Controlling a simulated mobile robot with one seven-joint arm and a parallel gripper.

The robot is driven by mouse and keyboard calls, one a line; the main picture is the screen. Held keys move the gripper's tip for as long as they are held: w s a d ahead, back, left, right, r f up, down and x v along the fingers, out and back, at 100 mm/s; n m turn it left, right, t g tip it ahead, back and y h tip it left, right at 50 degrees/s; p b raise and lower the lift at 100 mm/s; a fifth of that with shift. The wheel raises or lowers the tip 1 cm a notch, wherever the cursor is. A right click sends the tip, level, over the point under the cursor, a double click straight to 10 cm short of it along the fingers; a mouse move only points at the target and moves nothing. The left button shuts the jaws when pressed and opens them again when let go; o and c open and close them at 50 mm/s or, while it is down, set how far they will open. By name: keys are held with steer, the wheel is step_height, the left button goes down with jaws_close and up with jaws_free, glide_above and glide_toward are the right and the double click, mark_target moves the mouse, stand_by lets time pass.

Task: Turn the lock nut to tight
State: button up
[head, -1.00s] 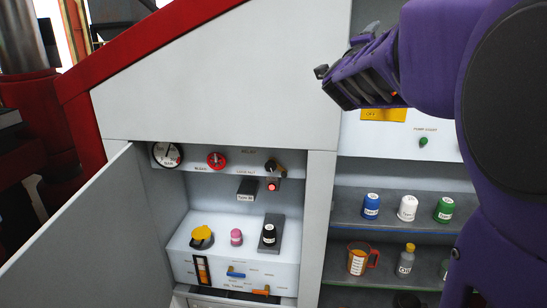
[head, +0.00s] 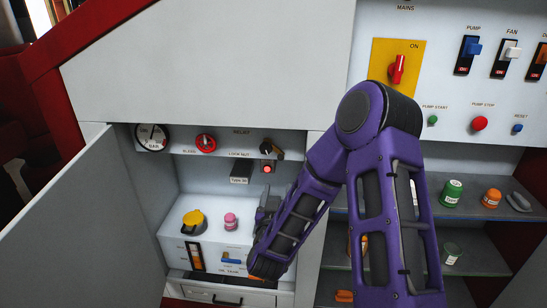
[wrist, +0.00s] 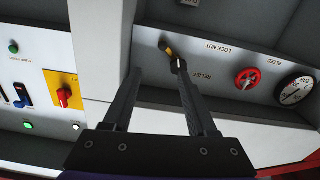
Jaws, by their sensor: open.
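I cannot clearly separate the nut from the relief knob. In the wrist view the fitting (wrist: 177,65) shows dark with a yellow-tan handle, beside the lock nut and relief labels. My gripper (wrist: 158,73) is open and empty, its fingers pointing toward the panel. The right-hand finger's tip overlaps the fitting in that view; contact cannot be told. In the head view my gripper (head: 267,202) is partly hidden, below the fitting.
A red bleed knob (head: 205,143) and a round gauge (head: 152,137) sit left of the fitting. A red light (head: 267,169) is just below it. A yellow-topped part (head: 193,220) and pink knob (head: 230,221) stand lower. The open door (head: 75,230) bounds the left.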

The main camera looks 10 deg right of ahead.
glide_toward(280, 159)
steer(key=x, duration=0.9)
steer(key=shift+w+d+r, duration=0.1)
steer(key=shift+w+d, duration=0.05)
steer(key=shift+w, duration=0.05)
jaws_close()
stand_by(0.3)
stand_by(1.1)
